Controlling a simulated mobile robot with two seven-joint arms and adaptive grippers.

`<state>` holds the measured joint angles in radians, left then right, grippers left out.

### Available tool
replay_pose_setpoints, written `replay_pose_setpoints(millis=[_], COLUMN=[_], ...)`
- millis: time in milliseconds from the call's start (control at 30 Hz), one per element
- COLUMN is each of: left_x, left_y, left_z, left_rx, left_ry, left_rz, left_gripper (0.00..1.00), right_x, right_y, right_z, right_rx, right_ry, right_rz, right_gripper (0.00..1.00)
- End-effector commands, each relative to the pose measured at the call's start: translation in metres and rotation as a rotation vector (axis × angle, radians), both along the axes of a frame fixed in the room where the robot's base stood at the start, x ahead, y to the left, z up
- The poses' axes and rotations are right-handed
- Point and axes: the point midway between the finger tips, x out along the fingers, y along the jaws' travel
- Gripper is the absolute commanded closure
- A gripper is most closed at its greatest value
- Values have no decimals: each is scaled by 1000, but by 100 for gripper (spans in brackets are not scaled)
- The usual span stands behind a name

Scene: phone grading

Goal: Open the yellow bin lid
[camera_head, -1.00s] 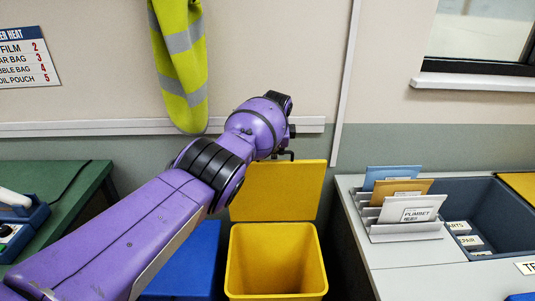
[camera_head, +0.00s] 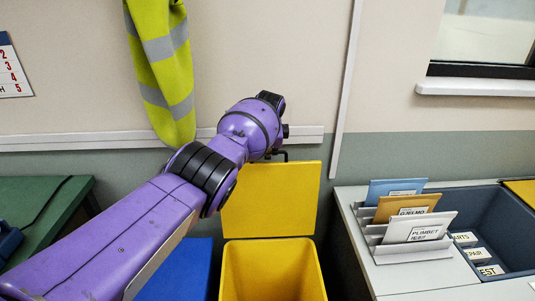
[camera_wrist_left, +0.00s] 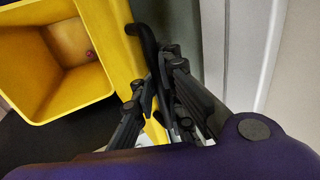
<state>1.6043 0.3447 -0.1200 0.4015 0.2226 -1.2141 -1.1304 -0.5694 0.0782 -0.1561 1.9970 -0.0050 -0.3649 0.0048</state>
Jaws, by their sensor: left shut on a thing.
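The yellow bin (camera_head: 237,268) stands open on the floor, its opening facing up. Its yellow lid (camera_head: 270,205) stands raised, roughly upright, behind the opening. A dark hooked handle (camera_head: 283,154) shows at the lid's top edge; it also shows in the left wrist view (camera_wrist_left: 142,35). My left arm reaches across from the left, and its wrist hides most of the gripper in the head view. In the left wrist view my left gripper (camera_wrist_left: 158,100) is shut on the handle, beside the lid's yellow edge. The contact is partly hidden. My right gripper is not in view.
A blue bin (camera_head: 180,270) stands left of the yellow one, partly behind my arm. A grey counter (camera_head: 410,280) with an envelope rack (camera_head: 415,253) and a dark tray (camera_head: 512,225) is at right. A green table (camera_head: 40,200) is at left. A hi-vis vest (camera_head: 165,75) hangs above.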

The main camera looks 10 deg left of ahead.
Motion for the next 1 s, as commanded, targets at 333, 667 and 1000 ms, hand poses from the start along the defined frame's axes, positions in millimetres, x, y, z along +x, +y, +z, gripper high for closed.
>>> replay_pose_setpoints(millis=[333, 667, 1000], left_x=[2, 1, 0], left_y=[0, 0, 0], left_z=[6, 3, 2], left_rx=[-1, -1, -1], left_ry=[-10, -4, -1], left_rz=[4, 1, 0], left_gripper=[100, 72, 72], right_x=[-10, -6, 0], right_y=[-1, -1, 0], right_z=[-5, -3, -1], right_rx=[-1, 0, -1], right_ry=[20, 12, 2], right_rz=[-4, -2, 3], right_gripper=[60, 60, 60])
